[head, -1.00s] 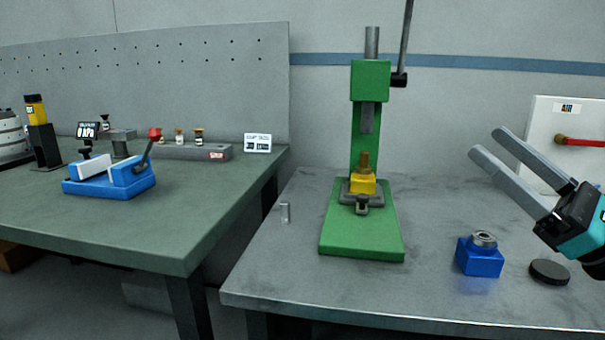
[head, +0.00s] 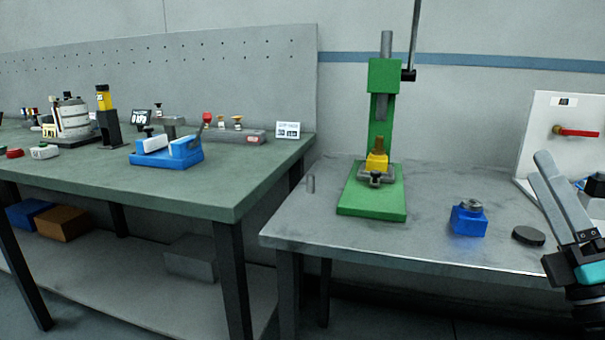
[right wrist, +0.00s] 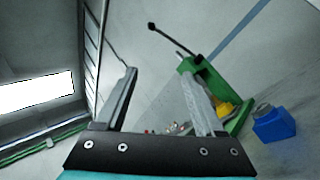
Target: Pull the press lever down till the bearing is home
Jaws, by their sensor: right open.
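The green press (head: 384,120) stands upright on the grey bench. Its thin dark lever (head: 414,35) rises from a black hub at the right of its head and leaves the top of the head view. In the right wrist view the lever (right wrist: 175,40) shows whole, ending in a black knob. Under the raised ram (head: 381,107) sits a yellow block (head: 376,162) with a brass-coloured piece on top. I cannot tell whether a bearing is there. My right gripper (head: 570,170) is open and empty, right of the press and apart from the lever. My left gripper is not visible.
A blue block (head: 468,221) with a metal ring on top and a black disc (head: 528,236) lie right of the press. A white panel with a red handle (head: 578,132) is behind my right gripper. A green-topped bench (head: 240,185) is left.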

